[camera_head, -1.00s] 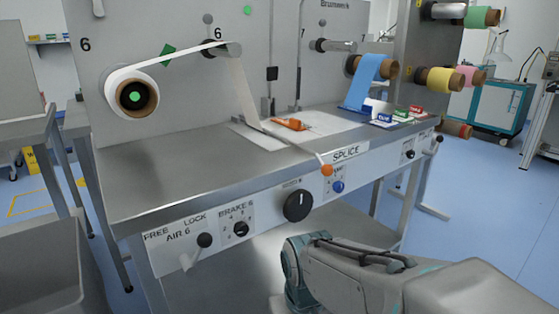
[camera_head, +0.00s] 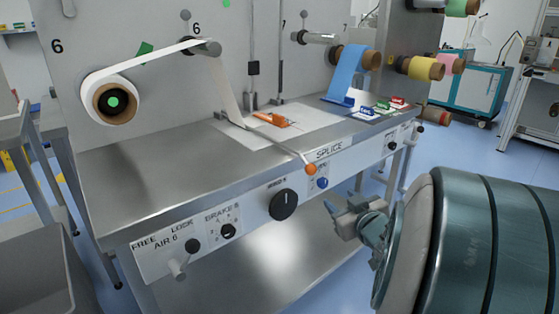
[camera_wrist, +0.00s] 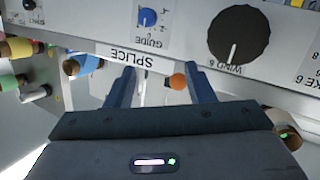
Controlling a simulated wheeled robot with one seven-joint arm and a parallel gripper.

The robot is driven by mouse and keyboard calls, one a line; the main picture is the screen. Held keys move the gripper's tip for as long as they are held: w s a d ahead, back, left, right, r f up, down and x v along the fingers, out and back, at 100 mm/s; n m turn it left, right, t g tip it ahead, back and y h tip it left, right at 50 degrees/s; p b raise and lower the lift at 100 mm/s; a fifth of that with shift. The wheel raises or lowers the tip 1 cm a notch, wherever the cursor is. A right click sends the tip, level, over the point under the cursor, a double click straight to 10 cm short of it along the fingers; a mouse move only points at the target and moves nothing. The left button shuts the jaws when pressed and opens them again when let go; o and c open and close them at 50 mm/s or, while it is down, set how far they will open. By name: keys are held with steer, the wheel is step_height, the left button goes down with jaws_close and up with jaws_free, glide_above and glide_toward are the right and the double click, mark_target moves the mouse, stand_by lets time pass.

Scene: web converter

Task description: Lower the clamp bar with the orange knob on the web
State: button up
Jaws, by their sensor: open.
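The thin clamp bar (camera_head: 277,143) crosses the splice table toward the front edge and ends in the orange knob (camera_head: 311,169); I cannot tell its height above the table. The white web (camera_head: 226,88) comes down from the roller to the table at the bar's far end. My gripper (camera_head: 345,213) is open and empty, in front of the panel, lower and to the right of the knob. In the wrist view the knob (camera_wrist: 178,81) appears between the two fingers, beyond them and nearer the right one.
The front panel carries a large black dial (camera_head: 284,204), a blue knob (camera_head: 322,183) and several smaller controls. An orange tool (camera_head: 277,119) lies on the table near the bar. Small coloured blocks (camera_head: 382,107) and a blue web (camera_head: 346,72) are at the right.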

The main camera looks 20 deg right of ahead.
mark_target(315, 173)
step_height(315, 173, up, 3)
steer(key=s+a+n+t+y, duration=0.1)
steer(key=s+n+t+y, duration=0.1)
steer(key=s+y, duration=0.15)
steer(key=shift+y, duration=0.25)
steer(key=w, duration=0.4)
steer(key=w+a+b, duration=0.1)
steer(key=w, duration=0.4)
steer(key=w+a, duration=0.1)
steer(key=w, duration=0.4)
steer(key=shift+w+a+r, duration=0.15)
